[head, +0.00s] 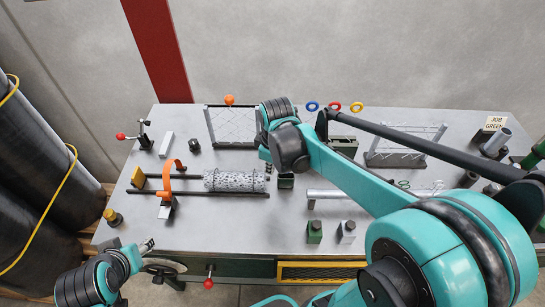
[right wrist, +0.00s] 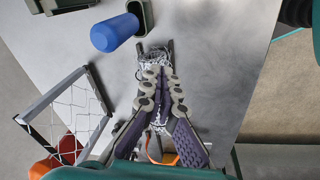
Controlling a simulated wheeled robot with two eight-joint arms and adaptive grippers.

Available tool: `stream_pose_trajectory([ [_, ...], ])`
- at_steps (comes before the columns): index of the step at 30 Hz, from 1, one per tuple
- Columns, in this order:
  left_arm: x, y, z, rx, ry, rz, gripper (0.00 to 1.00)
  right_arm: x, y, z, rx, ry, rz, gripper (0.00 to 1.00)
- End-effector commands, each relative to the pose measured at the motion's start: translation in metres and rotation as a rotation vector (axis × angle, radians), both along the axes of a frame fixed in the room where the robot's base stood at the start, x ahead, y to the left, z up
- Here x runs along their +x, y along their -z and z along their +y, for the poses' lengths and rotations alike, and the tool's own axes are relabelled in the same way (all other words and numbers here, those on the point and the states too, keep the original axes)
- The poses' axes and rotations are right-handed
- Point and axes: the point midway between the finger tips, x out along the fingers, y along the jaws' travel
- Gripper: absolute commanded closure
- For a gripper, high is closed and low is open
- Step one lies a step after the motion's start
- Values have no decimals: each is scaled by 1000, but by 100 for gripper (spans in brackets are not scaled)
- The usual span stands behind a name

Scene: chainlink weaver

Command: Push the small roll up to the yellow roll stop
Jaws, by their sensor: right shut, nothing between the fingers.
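The small roll (head: 235,181), a grey wire-mesh cylinder, lies along two dark rails (head: 200,193) on the bench. The yellow roll stop (head: 138,177) stands at the left end of the rails. There is a clear gap between stop and roll, and an orange band (head: 168,182) arches over the rails there. My right gripper (head: 267,166) is shut and empty near the roll's right end. In the right wrist view its fingers (right wrist: 163,74) overlap the mesh roll (right wrist: 153,58); I cannot tell whether they touch. My left gripper (head: 149,245) is low at the bench's front edge, away from the roll.
A mesh frame (head: 232,125) with an orange knob stands behind the roll. A dark box (head: 286,181) sits right of the rails. A silver tube (head: 330,193) and small green and grey blocks lie further right. A red-knobbed clamp (head: 143,137) is at back left.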

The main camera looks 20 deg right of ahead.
Motion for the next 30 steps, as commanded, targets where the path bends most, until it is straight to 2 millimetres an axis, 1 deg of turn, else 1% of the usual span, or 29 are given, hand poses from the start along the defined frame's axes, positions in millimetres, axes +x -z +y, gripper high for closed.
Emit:
stream_pose_trajectory([
  [1, 0, -23, 0, 0, 0, 0, 53, 12, -13, -5, -7, -60, 37, 100],
  [3, 0, -35, 0, 0, 0, 0, 53, 22, -14, -11, -14, -145, 85, 100],
  [6, 0, -47, 0, 0, 0, 0, 53, 33, -11, -16, -16, -239, 136, 100],
  [9, 0, -54, 0, 0, 0, 0, 53, 38, -8, -20, -14, -298, 166, 100],
  [14, 0, -53, 0, 0, 0, 0, 53, 40, 4, -22, -12, -331, 182, 100],
  [17, 0, -47, 0, 0, 0, 0, 53, 40, 19, -22, -12, -331, 182, 100],
  [24, 0, -35, 0, 0, 0, 0, 53, 41, 64, -21, -12, -331, 181, 100],
  [27, 0, -31, 0, 0, 0, 0, 53, 40, 79, -21, -13, -329, 180, 100],
  [30, 0, -29, 0, 0, 0, 0, 53, 40, 89, -21, -13, -329, 180, 100],
])
